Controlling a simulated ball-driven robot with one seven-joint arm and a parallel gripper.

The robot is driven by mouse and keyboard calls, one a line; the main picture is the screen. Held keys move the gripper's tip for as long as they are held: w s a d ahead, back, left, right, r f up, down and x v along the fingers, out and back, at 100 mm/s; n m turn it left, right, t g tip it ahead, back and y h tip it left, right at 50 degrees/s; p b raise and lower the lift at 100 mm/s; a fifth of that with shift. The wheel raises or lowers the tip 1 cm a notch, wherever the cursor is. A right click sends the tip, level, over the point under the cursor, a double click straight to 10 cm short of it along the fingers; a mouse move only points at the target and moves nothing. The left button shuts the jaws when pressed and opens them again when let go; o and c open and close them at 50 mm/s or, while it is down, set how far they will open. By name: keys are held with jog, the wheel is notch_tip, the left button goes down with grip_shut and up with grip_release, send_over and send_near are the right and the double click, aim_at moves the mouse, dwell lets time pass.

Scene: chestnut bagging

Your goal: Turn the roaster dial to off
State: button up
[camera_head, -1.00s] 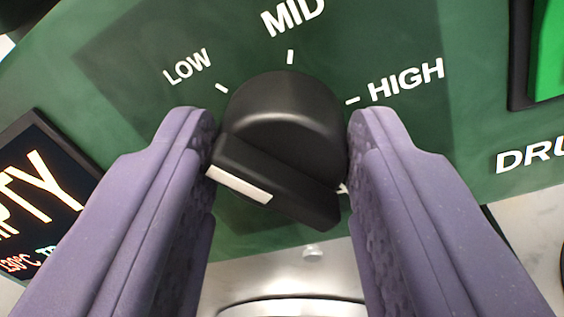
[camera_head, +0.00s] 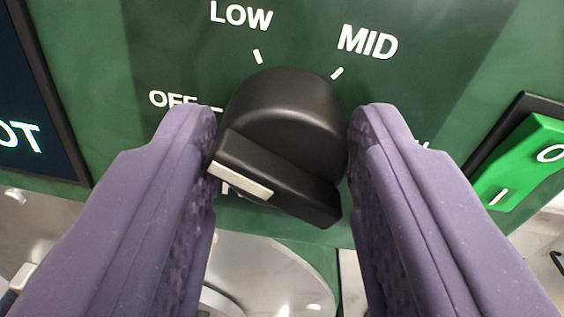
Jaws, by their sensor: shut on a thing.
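The black roaster dial (camera_head: 285,115) sits on the green panel in the middle of the view. A raised bar crosses it, with a white pointer stripe (camera_head: 240,180) at its left end. The stripe lies lower left, below the OFF label (camera_head: 168,97); its exact alignment with a tick is hard to tell. LOW (camera_head: 240,15) and MID (camera_head: 367,42) stand above the dial. HIGH is mostly hidden behind the right finger. My gripper (camera_head: 281,128) has its purple fingers on both sides of the dial, shut on it.
A green rocker switch (camera_head: 525,160) in a black frame is at the right. A dark display (camera_head: 30,110) with the letters "OT" is at the left edge. Shiny metal surfaces (camera_head: 270,265) show below the panel.

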jog(key=n+b, duration=0.2)
jog(key=shift+f+n+b, duration=0.2)
jog(key=shift+n+b, duration=0.2)
jog(key=shift+a+r+n+h+b, duration=0.1)
jog(key=shift+n+h+b, duration=0.2)
jog(key=shift+n+b, duration=0.45)
jog(key=o, duration=1)
jog(key=shift+o, duration=0.2)
jog(key=shift+r, duration=0.1)
jog(key=s+p, duration=0.1)
jog(key=s, duration=0.6)
jog(key=shift+s+d+r, duration=0.2)
jog(key=shift+s, duration=0.2)
